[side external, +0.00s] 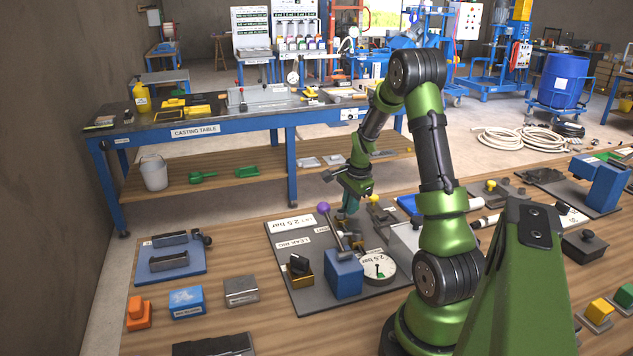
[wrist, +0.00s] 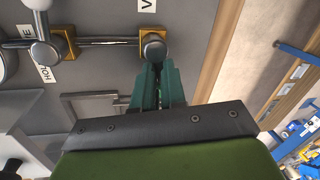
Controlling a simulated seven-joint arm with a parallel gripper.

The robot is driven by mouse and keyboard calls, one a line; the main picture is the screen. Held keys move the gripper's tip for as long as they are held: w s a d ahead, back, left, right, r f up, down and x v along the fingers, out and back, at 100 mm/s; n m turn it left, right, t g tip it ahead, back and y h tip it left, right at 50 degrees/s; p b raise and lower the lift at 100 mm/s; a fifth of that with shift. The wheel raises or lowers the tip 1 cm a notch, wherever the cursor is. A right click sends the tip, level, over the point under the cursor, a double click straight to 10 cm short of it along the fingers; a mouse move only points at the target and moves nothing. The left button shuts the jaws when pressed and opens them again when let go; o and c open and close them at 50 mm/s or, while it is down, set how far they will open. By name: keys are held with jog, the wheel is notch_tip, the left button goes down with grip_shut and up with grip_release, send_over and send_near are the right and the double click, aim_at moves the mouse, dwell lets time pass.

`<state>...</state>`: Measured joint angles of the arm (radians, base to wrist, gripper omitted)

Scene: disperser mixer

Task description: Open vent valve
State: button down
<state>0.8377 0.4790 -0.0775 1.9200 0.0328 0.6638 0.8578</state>
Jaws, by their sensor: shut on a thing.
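The vent valve (wrist: 153,45) shows in the wrist view as a brass block with a rounded grey handle piece on top, at the end of a grey pipe. A label starting with V lies beside it. My gripper (wrist: 158,72) has its teal fingers shut at this handle piece; the fingers partly cover it. In the side view my gripper (side external: 350,208) points down over the back of the grey test panel (side external: 300,262). The valve itself is hidden there behind the purple-knobbed lever and the fingers.
A round gauge (side external: 379,266) and a brass block with a black top (side external: 299,268) are on the panel. Behind the wooden bench is a floor gap, then the casting table (side external: 195,132).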

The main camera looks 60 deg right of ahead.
jog(key=n, duration=0.2)
jog(key=d+n, duration=0.1)
jog(key=shift+w+n+y, duration=0.3)
jog(key=n, duration=0.2)
jog(key=w+n, duration=0.1)
jog(key=shift+d+n+y, duration=0.1)
jog(key=shift+n+y, duration=0.2)
jog(key=shift+n, duration=0.1)
jog(key=n, duration=0.2)
jog(key=w+n, duration=0.1)
jog(key=n, duration=0.1)
jog(key=shift+y, duration=0.4)
jog(key=shift+w+a+n, duration=0.15)
jog(key=shift+n, duration=0.7)
jog(key=shift+w+a+n, duration=0.15)
jog(key=shift+n, duration=0.7)
jog(key=shift+w+y, duration=0.1)
jog(key=shift+y, duration=0.2)
jog(key=c, duration=1.2)
grip_release()
jog(key=shift+a, duration=0.1)
